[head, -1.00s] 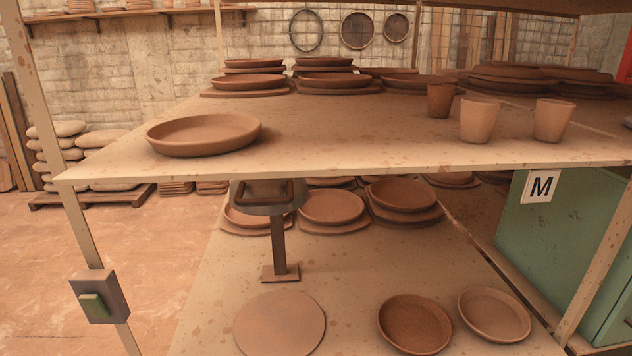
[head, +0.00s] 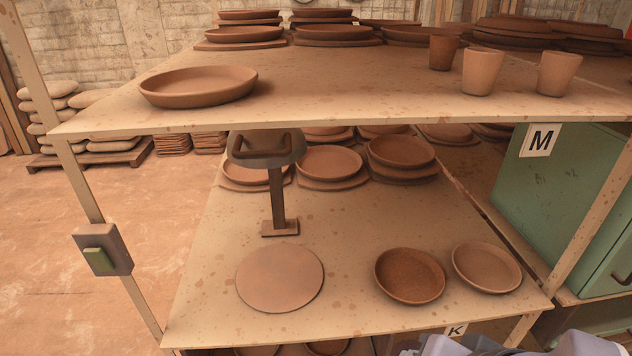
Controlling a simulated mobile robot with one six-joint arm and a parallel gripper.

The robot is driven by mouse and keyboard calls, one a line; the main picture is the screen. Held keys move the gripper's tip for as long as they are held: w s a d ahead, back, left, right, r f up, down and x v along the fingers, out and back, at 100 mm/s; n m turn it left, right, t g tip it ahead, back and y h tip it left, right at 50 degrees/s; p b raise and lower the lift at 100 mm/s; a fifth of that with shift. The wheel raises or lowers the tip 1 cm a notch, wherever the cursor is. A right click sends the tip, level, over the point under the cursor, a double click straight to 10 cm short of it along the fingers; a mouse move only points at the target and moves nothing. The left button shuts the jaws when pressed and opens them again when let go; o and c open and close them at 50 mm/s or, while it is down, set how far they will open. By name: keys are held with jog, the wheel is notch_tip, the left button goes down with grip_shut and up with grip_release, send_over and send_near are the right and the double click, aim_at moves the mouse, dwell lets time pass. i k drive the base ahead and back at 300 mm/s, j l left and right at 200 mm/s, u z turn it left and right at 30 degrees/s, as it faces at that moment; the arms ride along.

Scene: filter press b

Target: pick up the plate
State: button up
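Several clay plates are in the head view, and I cannot tell which one the task means. A large shallow plate (head: 198,86) sits alone at the left front of the upper shelf. On the lower shelf, a dark speckled plate (head: 410,275) and a lighter brown plate (head: 487,267) lie side by side at the right front, slightly apart. A flat round disc (head: 280,278) lies to their left. Stacked plates (head: 330,162) stand farther back on that shelf.
Three clay cups (head: 484,72) stand on the upper shelf (head: 330,108), which overhangs the lower shelf's back. A metal stand (head: 277,200) rises behind the disc. A post with a switch box (head: 102,250) is at left, a green cabinet (head: 560,200) marked M at right.

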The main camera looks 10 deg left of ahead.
aim_at(409, 275)
jog(key=i+z, duration=0.15)
jog(key=z, duration=0.25)
jog(key=i+j+z, duration=0.15)
jog(key=z, duration=0.25)
jog(key=i+j+z, duration=0.15)
jog(key=z, duration=0.25)
